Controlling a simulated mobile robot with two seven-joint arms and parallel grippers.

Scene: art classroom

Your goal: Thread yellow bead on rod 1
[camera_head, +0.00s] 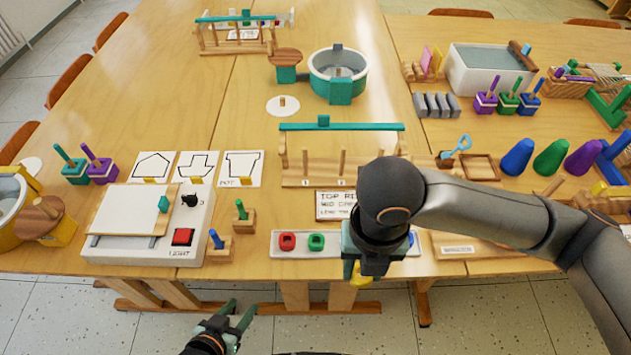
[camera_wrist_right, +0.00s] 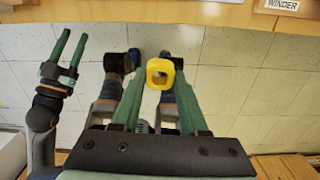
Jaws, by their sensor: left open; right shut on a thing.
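The yellow bead (camera_wrist_right: 160,74) is a rounded square ring with a hole, between the fingertips of my right gripper (camera_wrist_right: 158,82). In the head view the bead (camera_head: 360,279) shows below my right gripper (camera_head: 366,265), near the table's front edge, apart from the rods. A wooden rod stand (camera_head: 318,173) with several upright rods and a teal bar above is behind it. The leftmost rod (camera_head: 305,160) appears bare; its label is too small to read surely. My right arm hides the stand's right part. My left gripper (camera_head: 240,318) is open and empty, off the table's front edge.
A white tray (camera_head: 262,244) holds a red bead (camera_head: 287,241), a green bead (camera_head: 316,242) and a partly hidden blue bead (camera_head: 411,239). A text card (camera_head: 333,205) lies between tray and stand. A light box (camera_head: 120,225) stands left; colored cones (camera_head: 551,157) stand right.

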